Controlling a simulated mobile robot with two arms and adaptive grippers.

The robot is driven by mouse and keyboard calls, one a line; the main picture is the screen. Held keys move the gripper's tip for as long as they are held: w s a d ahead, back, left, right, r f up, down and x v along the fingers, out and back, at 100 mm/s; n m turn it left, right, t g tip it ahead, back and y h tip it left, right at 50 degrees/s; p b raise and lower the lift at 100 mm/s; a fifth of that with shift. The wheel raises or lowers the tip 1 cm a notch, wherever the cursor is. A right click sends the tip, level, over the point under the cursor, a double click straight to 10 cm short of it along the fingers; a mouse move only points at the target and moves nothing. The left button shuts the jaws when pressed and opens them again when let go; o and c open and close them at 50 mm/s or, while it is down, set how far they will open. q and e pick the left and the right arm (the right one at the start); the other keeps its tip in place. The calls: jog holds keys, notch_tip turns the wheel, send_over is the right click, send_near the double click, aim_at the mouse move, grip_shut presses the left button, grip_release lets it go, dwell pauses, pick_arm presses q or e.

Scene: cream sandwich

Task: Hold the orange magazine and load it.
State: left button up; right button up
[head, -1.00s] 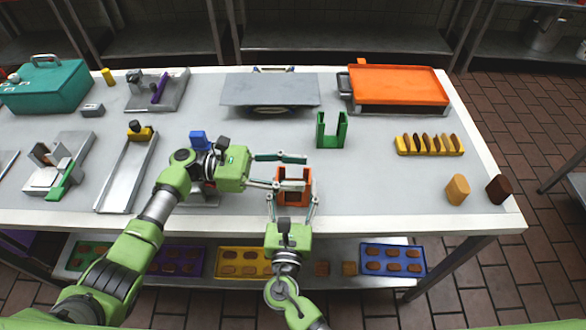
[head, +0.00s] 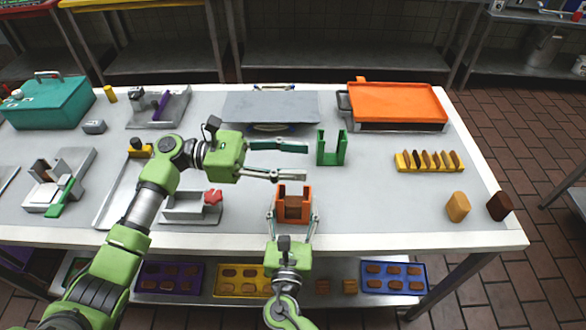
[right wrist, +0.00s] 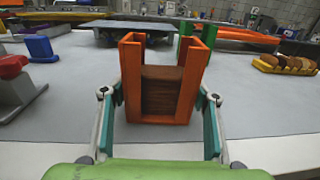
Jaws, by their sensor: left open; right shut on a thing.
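The orange magazine (head: 281,212) stands upright near the table's front edge, an open-topped holder with a front slot. In the right wrist view the magazine (right wrist: 131,85) shows brown pieces (right wrist: 162,92) stacked inside, up to part of its height. My right gripper (head: 292,226) is shut on the magazine, with one finger on each side. My left gripper (head: 306,162) is open and empty, its fingers pointing right, beyond the magazine in the head view. A green magazine (head: 331,158) stands farther back and looks empty.
A yellow rack (head: 428,166) of several brown pieces is at right. A tan block (head: 457,206) and a dark brown block (head: 499,206) stand near the right edge. An orange tray (head: 398,104) is at the back. A red-knobbed fixture (head: 190,206) is left of the magazine.

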jog(key=o, duration=1.3)
